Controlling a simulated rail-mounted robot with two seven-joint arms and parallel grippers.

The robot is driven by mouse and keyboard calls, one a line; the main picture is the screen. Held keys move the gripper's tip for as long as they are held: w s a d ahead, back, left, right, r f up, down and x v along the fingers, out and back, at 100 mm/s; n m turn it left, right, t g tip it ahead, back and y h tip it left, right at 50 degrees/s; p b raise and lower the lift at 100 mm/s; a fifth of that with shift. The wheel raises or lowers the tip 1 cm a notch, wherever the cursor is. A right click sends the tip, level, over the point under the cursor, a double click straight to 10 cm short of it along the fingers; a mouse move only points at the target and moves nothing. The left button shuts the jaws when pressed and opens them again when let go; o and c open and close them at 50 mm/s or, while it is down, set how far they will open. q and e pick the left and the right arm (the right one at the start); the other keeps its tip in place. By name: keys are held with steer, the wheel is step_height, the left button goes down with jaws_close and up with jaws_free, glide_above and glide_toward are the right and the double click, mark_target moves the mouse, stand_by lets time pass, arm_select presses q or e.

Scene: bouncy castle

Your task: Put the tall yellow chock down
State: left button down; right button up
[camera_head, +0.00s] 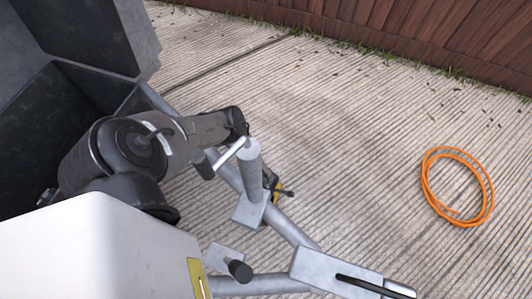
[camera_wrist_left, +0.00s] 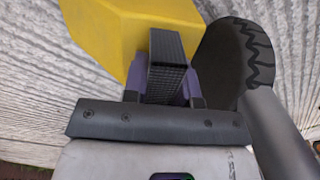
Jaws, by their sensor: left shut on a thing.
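The tall yellow chock (camera_wrist_left: 125,32) fills the upper left of the left wrist view. My left gripper (camera_wrist_left: 166,68) is shut on a dark, ridged upright part at the chock's near side. In the head view only small yellow bits of the chock (camera_head: 279,187) show beyond the grey metal post, by my left gripper (camera_head: 271,183), which is mostly hidden. I cannot tell whether the chock touches the ground. My right gripper is in neither view.
A black-tyred wheel (camera_wrist_left: 245,60) and a grey tube (camera_wrist_left: 280,130) are close right of the gripper. A trailer frame with a post (camera_head: 251,170) and a coupling (camera_head: 335,270) stands in front. An orange hose coil (camera_head: 428,190) lies on open ribbed concrete at right.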

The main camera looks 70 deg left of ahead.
arm_select(q)
steer(key=shift+f, duration=0.1)
steer(key=c, duration=1.2)
jaws_free()
steer(key=shift+o, duration=1.4)
steer(key=r+p, duration=0.2)
steer(key=r, duration=0.1)
steer(key=r+p, duration=0.2)
steer(key=r, duration=0.2)
steer(key=r+p, duration=0.2)
steer(key=r, duration=0.1)
steer(key=shift+w+a+r+p, duration=0.25)
steer(key=shift+w+a+p, duration=0.1)
steer(key=shift+r+p, duration=0.35)
steer(key=shift+r, duration=0.45)
